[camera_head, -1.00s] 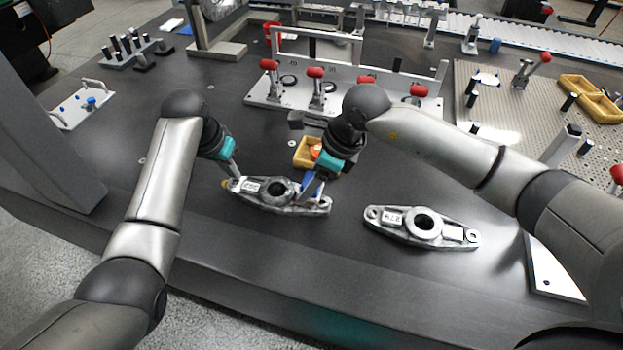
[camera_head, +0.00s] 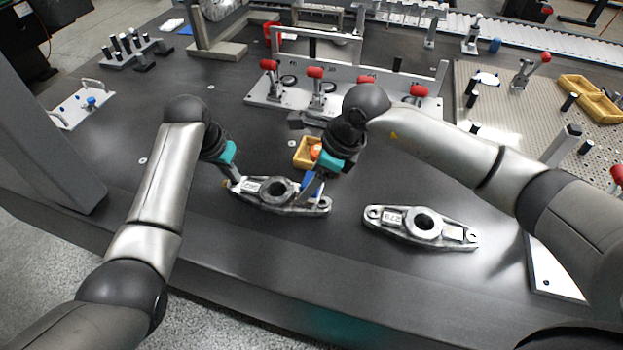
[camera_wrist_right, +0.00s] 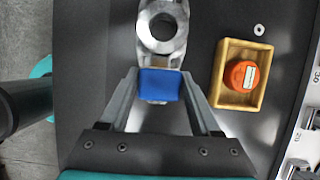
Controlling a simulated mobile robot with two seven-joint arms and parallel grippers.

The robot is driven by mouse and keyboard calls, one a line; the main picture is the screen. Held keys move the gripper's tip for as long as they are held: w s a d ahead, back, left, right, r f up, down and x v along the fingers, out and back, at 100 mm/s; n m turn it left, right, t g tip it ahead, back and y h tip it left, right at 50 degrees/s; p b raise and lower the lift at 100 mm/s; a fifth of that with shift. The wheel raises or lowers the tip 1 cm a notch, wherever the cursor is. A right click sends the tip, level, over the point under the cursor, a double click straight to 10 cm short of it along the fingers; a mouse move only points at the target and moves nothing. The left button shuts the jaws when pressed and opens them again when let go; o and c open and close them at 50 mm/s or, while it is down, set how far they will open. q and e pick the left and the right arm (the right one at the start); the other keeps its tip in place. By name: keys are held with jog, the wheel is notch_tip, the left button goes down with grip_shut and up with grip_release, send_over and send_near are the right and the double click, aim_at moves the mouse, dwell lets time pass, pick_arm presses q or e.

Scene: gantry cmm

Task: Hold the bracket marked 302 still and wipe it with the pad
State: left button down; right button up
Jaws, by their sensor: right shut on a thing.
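The grey metal bracket (camera_head: 264,196) lies on the dark table with a white label near its left end; the print is too small to read surely. It has a large round bore, also seen in the right wrist view (camera_wrist_right: 177,48). My left gripper (camera_head: 234,182) is at the bracket's left end, its fingertips partly hidden; I cannot tell whether they are closed on it. My right gripper (camera_wrist_right: 160,85) is shut on the blue pad (camera_wrist_right: 160,84), which is over the bracket's right end. The pad also shows in the head view (camera_head: 311,186).
A second labelled bracket (camera_head: 400,232) lies to the right, apart from the first. A yellow tray (camera_wrist_right: 222,88) with an orange round thing (camera_wrist_right: 241,76) stands close behind. A fixture with red-knobbed clamps (camera_head: 340,105) stands further back. The front table strip is clear.

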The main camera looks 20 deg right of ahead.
aim_at(310, 201)
jog(key=shift+f, duration=1.6)
dwell(2.1)
jog(key=shift+s, duration=0.15)
jog(key=shift+s+a, duration=0.2)
jog(key=shift+s, duration=0.15)
jog(key=shift+s+f, duration=0.1)
jog(key=shift+s+a, duration=0.3)
jog(key=shift+s, duration=0.1)
jog(key=shift+w+d, duration=0.6)
jog(key=shift+w, duration=0.2)
